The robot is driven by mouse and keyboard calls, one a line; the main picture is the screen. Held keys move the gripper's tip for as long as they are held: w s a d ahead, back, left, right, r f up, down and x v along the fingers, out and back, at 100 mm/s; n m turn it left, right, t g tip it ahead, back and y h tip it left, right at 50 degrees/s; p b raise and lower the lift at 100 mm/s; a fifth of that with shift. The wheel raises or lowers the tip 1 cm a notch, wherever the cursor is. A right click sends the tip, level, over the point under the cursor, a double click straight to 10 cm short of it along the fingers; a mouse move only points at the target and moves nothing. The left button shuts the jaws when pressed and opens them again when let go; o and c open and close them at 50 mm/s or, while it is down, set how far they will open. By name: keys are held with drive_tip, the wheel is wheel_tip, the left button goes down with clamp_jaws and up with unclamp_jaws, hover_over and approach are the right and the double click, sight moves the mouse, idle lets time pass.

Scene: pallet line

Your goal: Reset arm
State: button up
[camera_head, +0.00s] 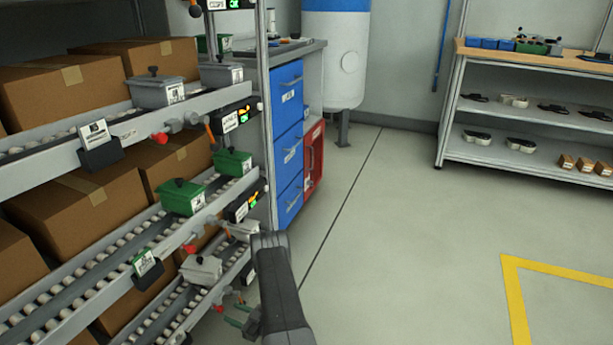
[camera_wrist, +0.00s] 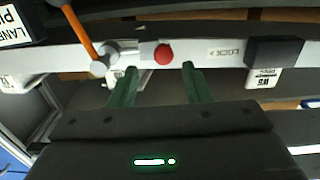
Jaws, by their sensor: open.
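My gripper (camera_wrist: 160,80) shows two green fingers spread apart in the wrist view, with nothing held between them. Beyond the fingers is a light rail with a red knob (camera_wrist: 163,54) and an orange lever (camera_wrist: 80,32). In the head view my gripper (camera_head: 236,314) is low at the front end of the bottom lane of the roller rack (camera_head: 60,262), partly hidden by my dark arm link. I cannot tell from these views whether the fingers touch the rack.
Grey bins (camera_head: 157,91) and green bins (camera_head: 182,197) stand on the roller lanes, with cardboard boxes (camera_head: 60,80) behind. A blue drawer cabinet (camera_head: 287,147) stands beyond the rack. Shelving (camera_head: 530,118) is at the far right. The floor (camera_head: 410,240) on the right is clear.

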drive_tip(key=shift+b+x, duration=0.6)
drive_tip(key=shift+x, duration=1.75)
